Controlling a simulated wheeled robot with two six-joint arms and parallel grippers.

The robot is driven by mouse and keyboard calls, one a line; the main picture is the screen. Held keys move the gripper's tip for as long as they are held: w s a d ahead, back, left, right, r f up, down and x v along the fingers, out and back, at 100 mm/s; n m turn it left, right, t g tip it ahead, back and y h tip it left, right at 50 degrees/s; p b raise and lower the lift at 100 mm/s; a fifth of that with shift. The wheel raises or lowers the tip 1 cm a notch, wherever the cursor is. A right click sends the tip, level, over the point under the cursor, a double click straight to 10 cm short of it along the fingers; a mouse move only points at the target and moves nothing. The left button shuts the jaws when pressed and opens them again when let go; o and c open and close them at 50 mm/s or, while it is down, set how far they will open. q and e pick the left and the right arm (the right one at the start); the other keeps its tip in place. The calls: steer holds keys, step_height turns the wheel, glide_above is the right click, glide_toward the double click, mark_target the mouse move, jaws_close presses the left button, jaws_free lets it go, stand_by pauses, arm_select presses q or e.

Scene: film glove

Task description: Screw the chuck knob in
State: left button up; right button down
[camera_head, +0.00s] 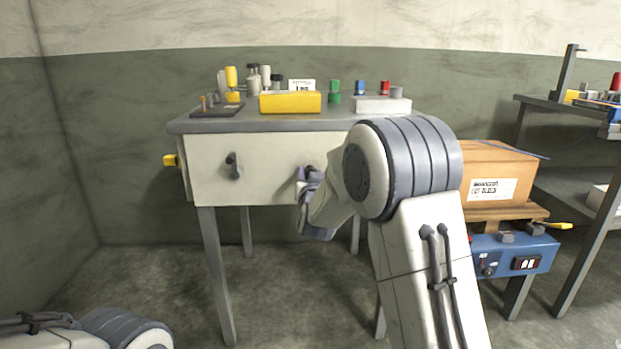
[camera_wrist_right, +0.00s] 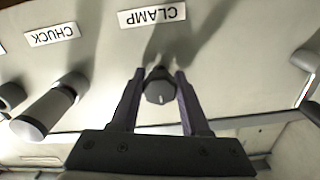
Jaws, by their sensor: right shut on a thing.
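In the right wrist view, which is upside down, the chuck knob (camera_wrist_right: 50,105) is a pale cylinder with a dark end cap, standing out from the panel by the CHUCK label (camera_wrist_right: 52,33). Nothing holds it. My right gripper (camera_wrist_right: 159,92) has its fingers on either side of a dark knob (camera_wrist_right: 160,86) by the CLAMP label (camera_wrist_right: 152,15), shut on it. In the head view my right gripper (camera_head: 312,190) is at the cabinet's front, and my arm hides the panel to its right. My left gripper is out of view; only my left arm shows.
The pale cabinet (camera_head: 265,185) has another dark knob (camera_head: 232,166) on its front left. A yellow block (camera_head: 290,102) and several bottles stand on top. A cardboard box (camera_head: 500,165) and a blue unit (camera_head: 525,252) are at right.

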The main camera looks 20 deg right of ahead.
stand_by(0.4)
steer(key=shift+c, duration=1.9)
jaws_free()
steer(key=shift+s, duration=0.15)
steer(key=p+v, duration=0.2)
steer(key=v, duration=0.8)
steer(key=shift+s, duration=0.1)
